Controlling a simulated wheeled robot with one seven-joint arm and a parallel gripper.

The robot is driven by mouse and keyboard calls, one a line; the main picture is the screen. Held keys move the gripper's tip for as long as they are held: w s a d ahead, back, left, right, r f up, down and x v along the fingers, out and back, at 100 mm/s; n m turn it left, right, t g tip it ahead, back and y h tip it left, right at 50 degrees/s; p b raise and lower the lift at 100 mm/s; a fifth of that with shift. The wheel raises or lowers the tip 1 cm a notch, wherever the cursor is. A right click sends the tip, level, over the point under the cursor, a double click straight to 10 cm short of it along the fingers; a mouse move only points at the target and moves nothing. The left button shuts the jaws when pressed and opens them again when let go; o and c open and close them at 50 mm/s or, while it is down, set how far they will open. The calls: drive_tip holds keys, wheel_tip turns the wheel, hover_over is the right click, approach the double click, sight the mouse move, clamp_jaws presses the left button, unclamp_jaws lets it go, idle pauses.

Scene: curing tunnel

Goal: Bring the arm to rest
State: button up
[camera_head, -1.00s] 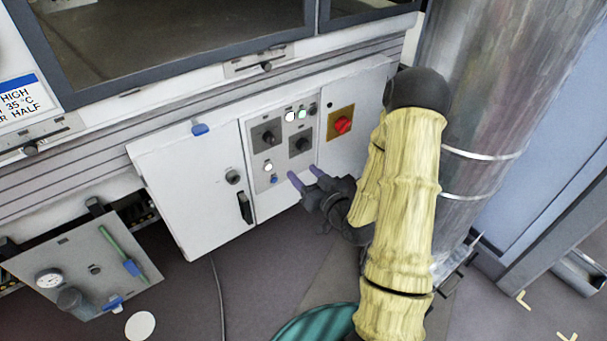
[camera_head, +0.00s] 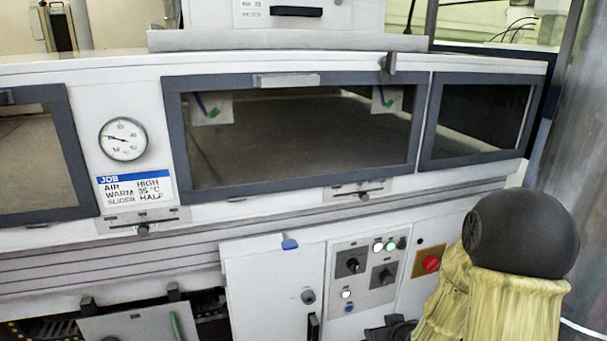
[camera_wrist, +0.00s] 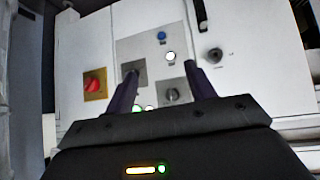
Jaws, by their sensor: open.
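My gripper (camera_wrist: 160,55) shows in the wrist view with its two dark purple fingers spread apart and nothing between them. Beyond the fingers is the control panel (camera_wrist: 152,47) with dark knobs, a blue button and lit white and green lamps. I cannot tell the exact gap between fingertips and panel. In the head view the control panel (camera_head: 364,275) is at lower middle, and my arm in its yellow cover is at lower right. The fingers are not visible there; only a dark part of the wrist shows at the bottom edge.
A red button on a yellow plate (camera_head: 429,262) is right of the panel, close to my arm. A white cabinet door (camera_head: 272,285) is to the left. Above are the tunnel's windows (camera_head: 300,140), a round gauge (camera_head: 123,139) and a job card (camera_head: 135,188). A metal column (camera_head: 585,130) stands at right.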

drive_tip(key=s+a+r+m+g+h, duration=0.1)
drive_tip(key=s+a+r+g, duration=0.15)
drive_tip(key=s, duration=0.45)
drive_tip(key=s+a+r+m+g, duration=0.1)
drive_tip(key=s+r+g, duration=0.25)
drive_tip(key=s, duration=0.35)
wheel_tip(320, 180, up, 31)
drive_tip(key=p, duration=3.1)
drive_tip(key=shift+w+d+g+p, duration=0.25)
drive_tip(key=shift+d+g+p, duration=0.05)
drive_tip(key=shift+p, duration=0.1)
